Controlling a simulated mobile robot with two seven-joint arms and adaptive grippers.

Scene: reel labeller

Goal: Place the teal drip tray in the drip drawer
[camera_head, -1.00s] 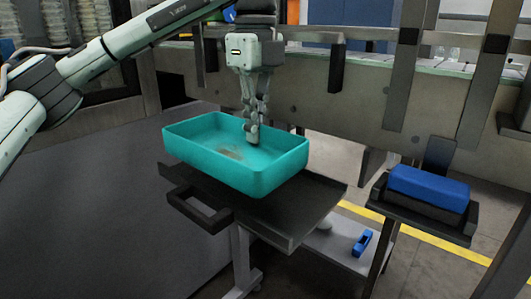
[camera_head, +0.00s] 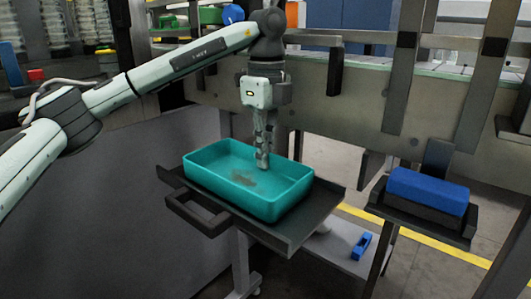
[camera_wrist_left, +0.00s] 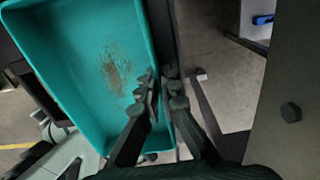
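The teal drip tray (camera_head: 235,190) is upright and level, with a brown stain on its floor. It lies over the dark pulled-out drip drawer (camera_head: 312,216), within its outline, at or very close to its surface; I cannot tell whether it fully touches. My left gripper (camera_head: 262,163) points down at the tray's far wall. In the left wrist view, the gripper (camera_wrist_left: 164,88) has one finger inside and one outside the tray wall (camera_wrist_left: 22,25), closed on it. My right gripper is not in view.
The drawer's handle (camera_head: 200,213) sticks out at front left. A blue block (camera_head: 428,190) rests in a dark holder at the right. A small blue object (camera_head: 361,245) lies on a low pale shelf (camera_head: 340,247). A grey machine frame (camera_head: 350,100) stands behind the gripper.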

